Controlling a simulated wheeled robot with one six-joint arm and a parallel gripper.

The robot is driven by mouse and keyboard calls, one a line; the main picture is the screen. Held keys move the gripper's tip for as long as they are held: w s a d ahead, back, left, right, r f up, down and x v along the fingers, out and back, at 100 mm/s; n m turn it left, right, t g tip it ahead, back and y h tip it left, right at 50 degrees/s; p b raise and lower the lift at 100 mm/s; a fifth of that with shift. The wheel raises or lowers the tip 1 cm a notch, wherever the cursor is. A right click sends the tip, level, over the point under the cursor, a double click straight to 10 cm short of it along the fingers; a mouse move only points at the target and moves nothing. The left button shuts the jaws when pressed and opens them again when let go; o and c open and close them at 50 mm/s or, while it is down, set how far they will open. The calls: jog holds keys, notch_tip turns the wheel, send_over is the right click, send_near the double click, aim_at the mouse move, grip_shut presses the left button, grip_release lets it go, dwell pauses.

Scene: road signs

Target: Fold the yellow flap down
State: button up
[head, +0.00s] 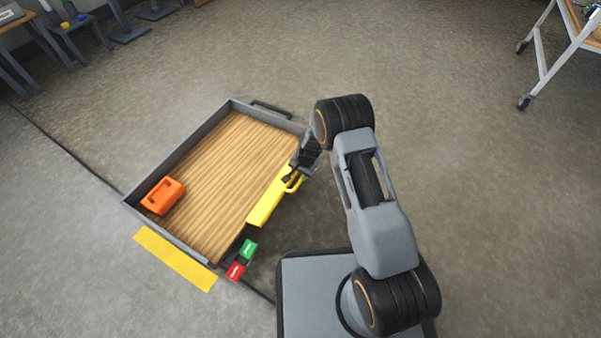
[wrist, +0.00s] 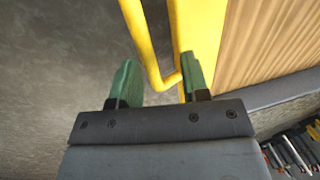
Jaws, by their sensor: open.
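The yellow flap (head: 266,205) stands along the right side of the wood-floored tray (head: 165,167). A yellow handle bar (head: 293,183) sticks out from its outer side. My gripper (head: 297,174) is at the far part of the flap, by the handle. In the wrist view my gripper (wrist: 157,82) is open, with two green fingers. The end of the yellow handle (wrist: 150,50) lies between the fingers, nearer the right one. The right finger overlaps the yellow flap (wrist: 200,30); whether it touches, I cannot tell.
An orange case (head: 163,196) lies in the tray's left corner. A green button (head: 249,248) and a red button (head: 236,270) sit at the near corner. A yellow floor strip (head: 175,258) runs along the tray's front. A cart (head: 560,50) stands far right. Open floor lies right of my arm.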

notch_tip(320, 180, up, 14)
jog(key=s+d+p, duration=0.1)
jog(key=d+p, duration=0.1)
jog(key=p, duration=0.3)
jog(key=shift+s+d+f+p, duration=0.15)
jog(key=shift+s+f+p, duration=0.1)
jog(key=shift+p, duration=0.15)
jog(key=s+d+r+n+p, duration=0.15)
jog(key=r+p, duration=0.35)
jog(key=r, duration=0.6)
jog(key=s+d+r+n+t+p, duration=0.15)
jog(key=r+p, duration=0.45)
jog(key=r, duration=0.6)
jog(key=s+d+r+g+p, duration=0.1)
jog(key=s+r+p, duration=0.3)
jog(key=r, duration=0.7)
jog(key=s+d+r+n+p, duration=0.1)
jog(key=s+d+r+p, duration=0.1)
jog(key=s+r+p, duration=0.3)
jog(key=s+d+r+n+t+h+p, duration=0.1)
jog(key=s+r+p, duration=0.4)
jog(key=r, duration=0.8)
jog(key=s+d+r+n+t+p, duration=0.1)
jog(key=s+d+r+p, duration=0.2)
jog(key=s+r+p, duration=0.2)
notch_tip(320, 180, up, 5)
jog(key=p, duration=0.3)
jog(key=shift+s+n+h, duration=0.4)
